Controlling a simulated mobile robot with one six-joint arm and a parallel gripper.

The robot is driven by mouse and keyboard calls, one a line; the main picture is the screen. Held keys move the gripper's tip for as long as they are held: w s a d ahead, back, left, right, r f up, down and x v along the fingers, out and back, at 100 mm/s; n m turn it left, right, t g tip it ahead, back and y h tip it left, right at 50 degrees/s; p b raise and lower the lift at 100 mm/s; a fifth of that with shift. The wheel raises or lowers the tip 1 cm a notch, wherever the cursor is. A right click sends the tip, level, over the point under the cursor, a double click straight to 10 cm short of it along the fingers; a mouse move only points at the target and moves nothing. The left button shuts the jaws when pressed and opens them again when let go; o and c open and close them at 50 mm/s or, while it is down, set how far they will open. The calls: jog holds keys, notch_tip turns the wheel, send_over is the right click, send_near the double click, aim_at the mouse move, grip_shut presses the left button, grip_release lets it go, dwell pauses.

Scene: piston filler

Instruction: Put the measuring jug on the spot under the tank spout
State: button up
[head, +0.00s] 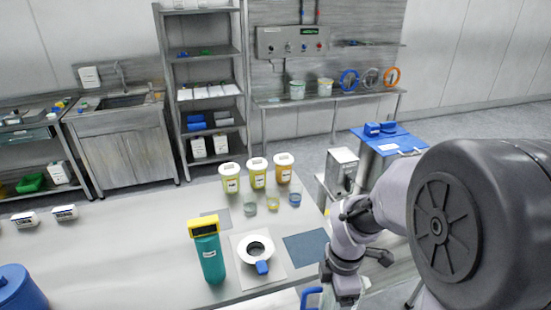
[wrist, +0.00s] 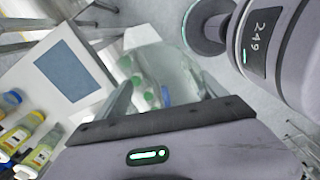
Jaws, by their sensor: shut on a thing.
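My gripper (head: 345,288) is at the bottom right of the head view, just off the right side of the steel table. In the wrist view a clear, see-through vessel (wrist: 160,62), which looks like the measuring jug, stands out from my jaws. My gripper is shut on it. Its lower part is hidden by the gripper body, and green and blue shapes show through or behind it. A blue handle-like loop (head: 310,296) shows beside the gripper in the head view; I cannot tell whether it belongs to the jug. I cannot make out the tank spout or the spot under it.
A steel box (head: 342,171) and a blue-topped stand (head: 390,142) are beyond. The table's left middle is clear.

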jog(key=shift+w+f+m+b, duration=0.3)
jog(key=shift+w+f+m, duration=0.1)
jog(key=shift+f+m, duration=0.3)
jog(key=shift+f+m+b, duration=0.3)
jog(key=shift+m+b, duration=0.05)
jog(key=shift+m, duration=0.55)
jog(key=f+m+b, duration=0.1)
jog(key=f+m, duration=0.1)
jog(key=m, duration=0.2)
jog(key=w+f+m+b, duration=0.1)
jog(key=f+m+b, duration=0.1)
jog(key=m, duration=0.2)
jog(key=w+f+m+b, duration=0.1)
jog(key=f+m+b, duration=0.1)
jog(key=m, duration=0.2)
jog(key=shift+d+f, duration=0.15)
jog(key=m, duration=0.1)
jog(key=f+m, duration=0.1)
jog(key=m, duration=0.1)
jog(key=shift+w+b, duration=0.3)
jog(key=shift+m, duration=0.3)
